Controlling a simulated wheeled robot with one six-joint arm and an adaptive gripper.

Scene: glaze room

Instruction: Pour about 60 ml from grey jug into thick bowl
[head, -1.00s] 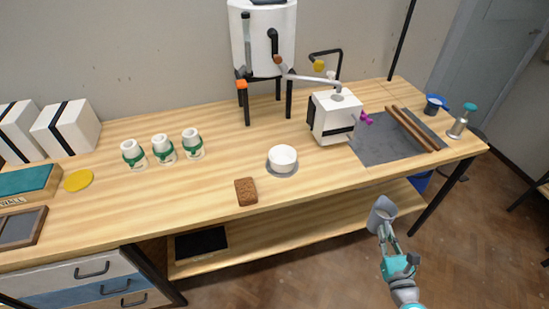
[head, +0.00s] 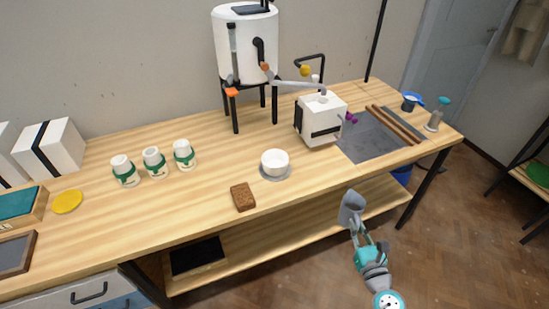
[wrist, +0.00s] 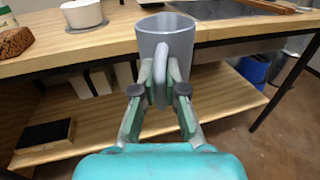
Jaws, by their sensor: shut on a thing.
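The grey jug (head: 351,208) is held in front of the table's front edge, to the right of the bowl. My gripper (head: 357,232) is shut on its handle. In the wrist view the jug (wrist: 165,40) looks upright, and the gripper's fingers (wrist: 160,88) close on the handle from both sides. What is inside the jug cannot be seen. The white thick bowl (head: 275,161) stands on a grey round base (head: 288,174) on the tabletop, apart from the jug. The bowl also shows at the top left of the wrist view (wrist: 82,13).
A brown sponge-like block (head: 243,197) lies left of the bowl near the front edge. A white box-shaped device (head: 320,119) stands behind and right. Several white-green jars (head: 154,162) stand left. A large white tank (head: 245,50) is behind. A lower shelf (head: 290,234) runs beneath.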

